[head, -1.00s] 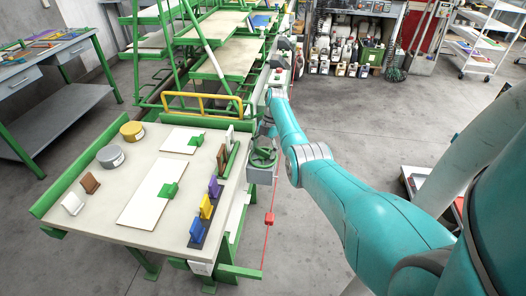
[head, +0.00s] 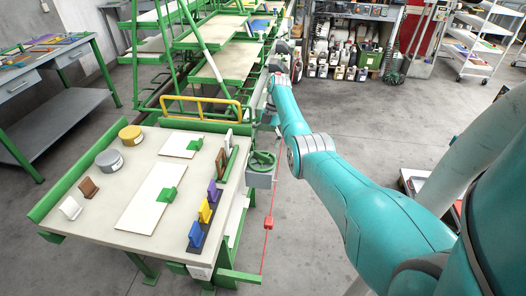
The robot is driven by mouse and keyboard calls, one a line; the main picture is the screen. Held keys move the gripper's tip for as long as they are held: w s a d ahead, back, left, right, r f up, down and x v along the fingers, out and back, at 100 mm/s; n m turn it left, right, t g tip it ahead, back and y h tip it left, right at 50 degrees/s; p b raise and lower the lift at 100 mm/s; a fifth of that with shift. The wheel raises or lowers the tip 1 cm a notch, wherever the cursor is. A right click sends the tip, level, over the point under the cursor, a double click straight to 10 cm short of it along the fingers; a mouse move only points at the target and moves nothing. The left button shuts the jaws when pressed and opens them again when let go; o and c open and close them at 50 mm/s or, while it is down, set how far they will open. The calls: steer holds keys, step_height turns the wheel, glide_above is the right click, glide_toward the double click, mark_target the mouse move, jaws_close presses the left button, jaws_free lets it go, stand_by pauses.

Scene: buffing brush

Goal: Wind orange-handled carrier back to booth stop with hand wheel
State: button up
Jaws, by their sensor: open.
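The green hand wheel (head: 262,160) sits on a grey housing at the right side of the near table. An orange-yellow handle bar (head: 203,101) stands at the table's far end, in front of the green rack frame; I take it as the carrier's handle. My gripper (head: 268,119) is small and partly hidden by my teal arm. It is open, a little beyond and above the hand wheel, with a visible gap between them. The booth stop cannot be made out.
The near table (head: 115,228) holds yellow and grey cans, white panels with green clips, and coloured blocks along its right edge. A red cable with a red box (head: 268,222) runs beside it. Green racks stand beyond. A grey workbench (head: 60,110) is left. Open floor lies right.

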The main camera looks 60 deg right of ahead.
steer(key=v, duration=0.5)
steer(key=shift+d+r, duration=0.15)
steer(key=shift+r, duration=0.15)
steer(key=shift+f, duration=0.1)
